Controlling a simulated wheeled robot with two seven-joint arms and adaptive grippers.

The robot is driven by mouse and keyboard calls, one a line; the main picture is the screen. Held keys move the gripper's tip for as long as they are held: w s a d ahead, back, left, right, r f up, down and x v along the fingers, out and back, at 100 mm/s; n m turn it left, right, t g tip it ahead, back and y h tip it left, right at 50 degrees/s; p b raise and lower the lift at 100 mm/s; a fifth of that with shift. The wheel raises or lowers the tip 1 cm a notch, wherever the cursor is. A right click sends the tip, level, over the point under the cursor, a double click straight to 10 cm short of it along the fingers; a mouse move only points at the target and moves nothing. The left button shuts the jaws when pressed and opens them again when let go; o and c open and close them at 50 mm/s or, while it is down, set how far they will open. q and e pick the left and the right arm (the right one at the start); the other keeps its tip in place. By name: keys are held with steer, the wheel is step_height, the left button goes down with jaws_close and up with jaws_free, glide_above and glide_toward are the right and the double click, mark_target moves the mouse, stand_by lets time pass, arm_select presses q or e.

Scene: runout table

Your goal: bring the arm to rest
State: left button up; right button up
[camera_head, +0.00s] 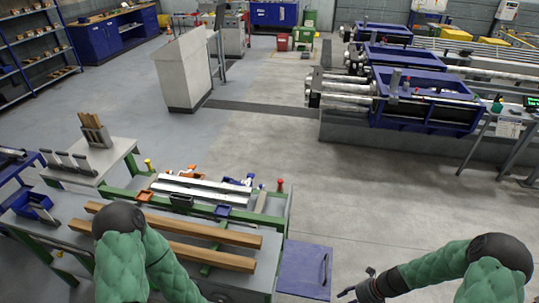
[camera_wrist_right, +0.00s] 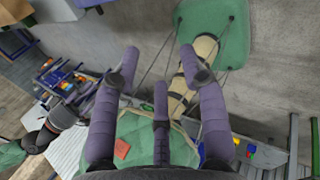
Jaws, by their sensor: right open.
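My right arm, in a green sleeve, comes in at the lower right of the head view. Its dark gripper (camera_head: 352,287) is low over the floor, to the right of the table's blue end panel (camera_head: 304,271). In the right wrist view the gripper (camera_wrist_right: 160,65) has its purple fingers spread, with nothing between them. My left arm (camera_head: 125,262) is bent in front of the runout table (camera_head: 75,208) and hides part of it. Its hand is not clearly seen at the bottom edge of the head view.
Two wooden beams (camera_head: 205,225) and pale metal bars (camera_head: 205,190) lie on the table, with a blue bin (camera_head: 35,207) at its left. Open floor (camera_head: 400,205) lies to the right. A large blue machine (camera_head: 425,95) stands behind it.

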steer(key=s+a+f+n+h+b, duration=0.1)
steer(key=s+a+f+n+b, duration=0.4)
steer(key=n, duration=1.1)
steer(key=s+a+f+n+h+b, duration=0.1)
steer(key=s+a+f+n+b, duration=0.5)
steer(key=n, duration=1)
steer(key=a+f+b, duration=0.3)
steer(key=a+f, duration=0.3)
steer(key=shift+s+a, duration=0.15)
